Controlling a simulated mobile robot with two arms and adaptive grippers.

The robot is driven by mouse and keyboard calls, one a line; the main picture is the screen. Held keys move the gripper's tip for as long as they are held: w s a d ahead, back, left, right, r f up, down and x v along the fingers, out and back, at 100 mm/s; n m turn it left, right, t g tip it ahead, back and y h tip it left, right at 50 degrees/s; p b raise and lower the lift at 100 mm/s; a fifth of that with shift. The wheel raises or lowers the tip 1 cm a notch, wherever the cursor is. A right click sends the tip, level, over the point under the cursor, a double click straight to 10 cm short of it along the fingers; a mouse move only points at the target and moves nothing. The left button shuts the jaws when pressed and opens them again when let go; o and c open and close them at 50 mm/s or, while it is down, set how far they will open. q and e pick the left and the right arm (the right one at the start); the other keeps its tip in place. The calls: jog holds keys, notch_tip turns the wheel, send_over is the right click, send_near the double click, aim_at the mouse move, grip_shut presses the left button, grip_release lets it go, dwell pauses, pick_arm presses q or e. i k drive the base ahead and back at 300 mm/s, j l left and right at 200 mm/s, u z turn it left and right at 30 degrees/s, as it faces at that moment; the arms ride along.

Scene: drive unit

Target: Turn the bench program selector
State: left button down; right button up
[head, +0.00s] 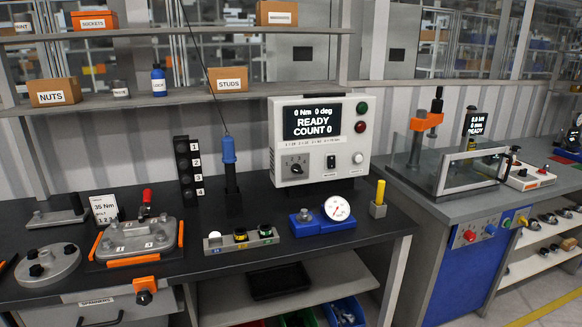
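The bench program selector (296,168) is a dark rotary knob on a small grey numbered panel, low on the left front of the white control box. The white control box (340,160) stands at the back of the dark bench. Its black display (312,122) reads "0 Nm 0 deg READY COUNT 0". The exact direction of the knob's pointer is too small to read. Neither of my grippers shows in the head view.
A blue-topped driver (230,165) stands upright left of the box. A parts tray (240,240), a blue-based dial gauge (322,216) and a yellow-handled tool (379,197) sit in front. Left are an orange-edged fixture (138,241) and a round plate (47,263).

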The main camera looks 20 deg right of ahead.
aim_at(296, 169)
jog(key=i+l, duration=0.1)
jog(key=l, duration=0.25)
jog(key=i+l, duration=0.1)
jog(key=l, duration=0.3)
jog(key=i+l, duration=0.1)
jog(key=l, duration=0.25)
jog(key=i+l, duration=0.15)
jog(key=l, duration=0.2)
jog(key=i+l, duration=0.1)
jog(key=l, duration=0.25)
